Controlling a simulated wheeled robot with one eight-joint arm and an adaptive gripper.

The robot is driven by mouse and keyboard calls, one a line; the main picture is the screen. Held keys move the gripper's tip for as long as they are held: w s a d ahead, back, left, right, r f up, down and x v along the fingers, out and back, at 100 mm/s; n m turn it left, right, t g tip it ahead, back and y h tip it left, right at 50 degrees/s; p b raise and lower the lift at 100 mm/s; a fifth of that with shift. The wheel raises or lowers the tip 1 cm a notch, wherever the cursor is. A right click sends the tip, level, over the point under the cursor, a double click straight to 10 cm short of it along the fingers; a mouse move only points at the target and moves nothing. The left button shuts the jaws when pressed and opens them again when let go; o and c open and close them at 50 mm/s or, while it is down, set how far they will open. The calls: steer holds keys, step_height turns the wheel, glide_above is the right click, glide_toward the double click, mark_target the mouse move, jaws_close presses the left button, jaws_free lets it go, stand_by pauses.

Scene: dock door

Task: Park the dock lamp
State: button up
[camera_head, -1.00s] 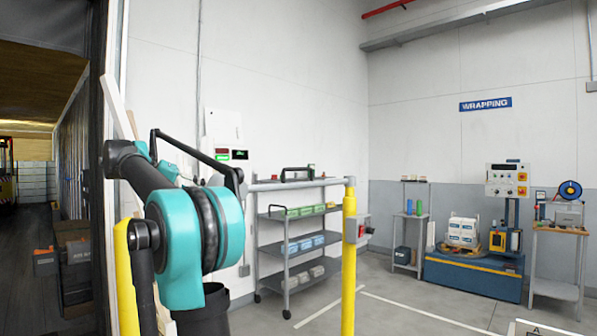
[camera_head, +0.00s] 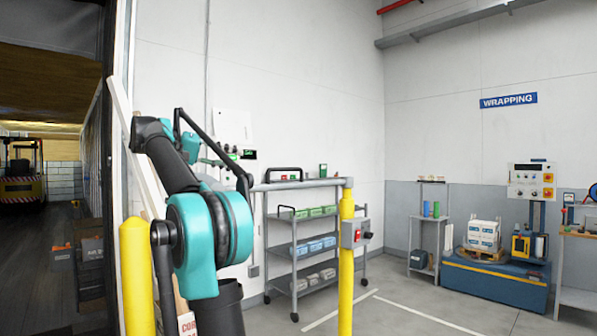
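I cannot make out a dock lamp for sure in this view. My teal and black arm (camera_head: 215,225) fills the lower left, in front of the wall beside the dock opening. A thin black bar (camera_head: 212,150) runs down to the right behind and above its big teal joint; I cannot tell what it belongs to.
Yellow posts stand left (camera_head: 136,275) and right (camera_head: 346,265) of my arm; a grey rail (camera_head: 305,184) meets the right one, which bears a switch box (camera_head: 354,233). Behind is a shelf cart (camera_head: 318,252). A forklift (camera_head: 20,175) stands inside the trailer. Floor right of the posts is open.

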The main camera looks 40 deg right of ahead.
mark_target(286, 170)
steer(key=x, duration=1.8)
steer(key=shift+s+r, duration=0.1)
steer(key=shift+r, duration=0.05)
steer(key=shift+c, duration=0.3)
steer(key=shift+a, duration=0.1)
jaws_close()
